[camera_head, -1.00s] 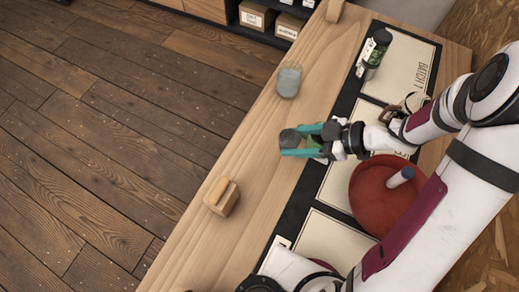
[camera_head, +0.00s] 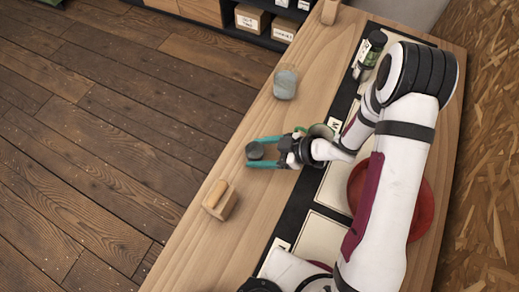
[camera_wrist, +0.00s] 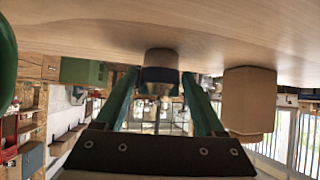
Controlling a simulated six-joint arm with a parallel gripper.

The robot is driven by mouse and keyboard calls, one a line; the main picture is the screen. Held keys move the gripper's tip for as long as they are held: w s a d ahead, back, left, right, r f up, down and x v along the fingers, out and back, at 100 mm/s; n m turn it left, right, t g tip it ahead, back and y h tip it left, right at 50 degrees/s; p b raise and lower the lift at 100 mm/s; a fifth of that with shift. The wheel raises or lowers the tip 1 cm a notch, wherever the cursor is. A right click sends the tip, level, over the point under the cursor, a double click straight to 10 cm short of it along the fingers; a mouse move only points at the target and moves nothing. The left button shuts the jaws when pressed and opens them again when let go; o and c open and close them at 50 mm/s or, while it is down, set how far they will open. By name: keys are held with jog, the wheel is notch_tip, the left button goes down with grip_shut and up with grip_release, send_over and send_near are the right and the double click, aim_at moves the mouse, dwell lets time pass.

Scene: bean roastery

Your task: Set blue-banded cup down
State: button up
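The blue-banded cup (camera_head: 255,150) is a small grey cup, between my gripper's two teal fingers (camera_head: 256,153) in the head view. In the wrist view the cup (camera_wrist: 160,75) shows a dark blue band and sits between the fingertips (camera_wrist: 160,74). My gripper looks shut on it, though finger contact is hard to see in the wrist view. The cup's end is at or very close to the wooden tabletop (camera_head: 318,90); I cannot tell if it touches.
Another grey cup (camera_head: 285,84) stands farther back on the bare wood. A wooden block (camera_head: 219,200) is nearer the front edge. A red bowl (camera_head: 425,205) lies partly behind my arm. Bare wood surrounds the held cup.

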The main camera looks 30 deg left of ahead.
jog(key=shift+o, duration=0.9)
